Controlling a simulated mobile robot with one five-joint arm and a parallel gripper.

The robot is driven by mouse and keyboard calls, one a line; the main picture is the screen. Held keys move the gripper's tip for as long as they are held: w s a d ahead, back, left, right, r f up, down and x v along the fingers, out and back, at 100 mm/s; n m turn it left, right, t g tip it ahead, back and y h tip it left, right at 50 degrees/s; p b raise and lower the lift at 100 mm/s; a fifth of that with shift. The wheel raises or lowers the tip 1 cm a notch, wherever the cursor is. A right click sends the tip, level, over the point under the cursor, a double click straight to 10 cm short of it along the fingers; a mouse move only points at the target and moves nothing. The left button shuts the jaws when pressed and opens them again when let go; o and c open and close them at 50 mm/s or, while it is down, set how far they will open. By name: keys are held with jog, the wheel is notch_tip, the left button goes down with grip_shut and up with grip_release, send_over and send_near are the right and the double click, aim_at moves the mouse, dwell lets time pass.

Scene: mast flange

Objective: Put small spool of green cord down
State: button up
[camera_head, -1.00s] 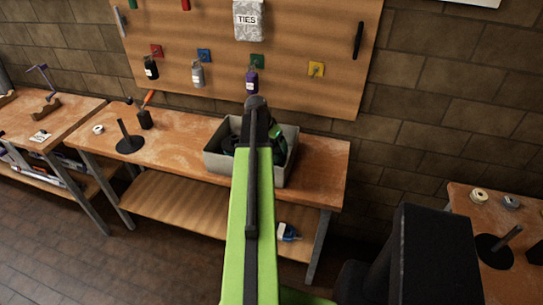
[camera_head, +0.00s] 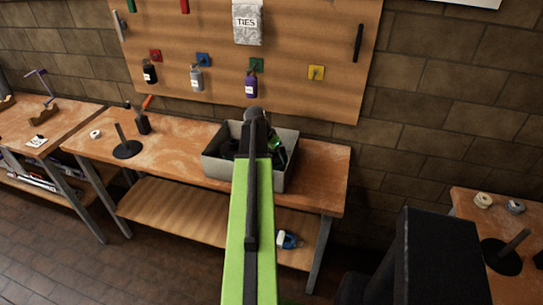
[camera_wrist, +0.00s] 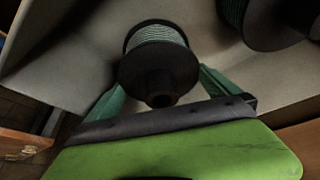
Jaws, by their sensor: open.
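A small spool of green cord (camera_wrist: 156,62), with dark flanges and pale green windings, is in the wrist view. It is between the two green fingers of my gripper (camera_wrist: 162,78), which are open on either side of it. The spool is inside the grey bin (camera_wrist: 75,50); whether it rests on the bottom is hard to tell. In the head view the bin (camera_head: 222,174) stands on the workbench, and my arm hides much of its inside. A larger dark spool with green cord (camera_wrist: 280,22) lies at the upper right of the wrist view.
The workbench (camera_head: 180,150) holds a dark upright post on a round base (camera_head: 126,147) left of the bin. A pegboard (camera_head: 300,90) with hanging bottles is behind. Another bench (camera_head: 530,230) with small rolls stands at the right. The bench top right of the bin is clear.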

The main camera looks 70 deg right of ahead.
jog(key=p+v, duration=1)
jog(key=v, duration=0.2)
jog(key=shift+p, duration=0.3)
jog(key=shift+d, duration=0.1)
jog(key=w+a+f+n+t+y, duration=0.15)
jog(key=w+a+n, duration=0.95)
jog(key=w+a, duration=1.7)
jog(key=w+a+n+y, duration=0.2)
jog(key=a+n, duration=0.8)
jog(key=a, duration=2.6)
jog(key=shift+w+a+f+n+y, duration=0.15)
jog(key=shift+w+a+n+y, duration=0.1)
jog(key=shift+n+y, duration=0.2)
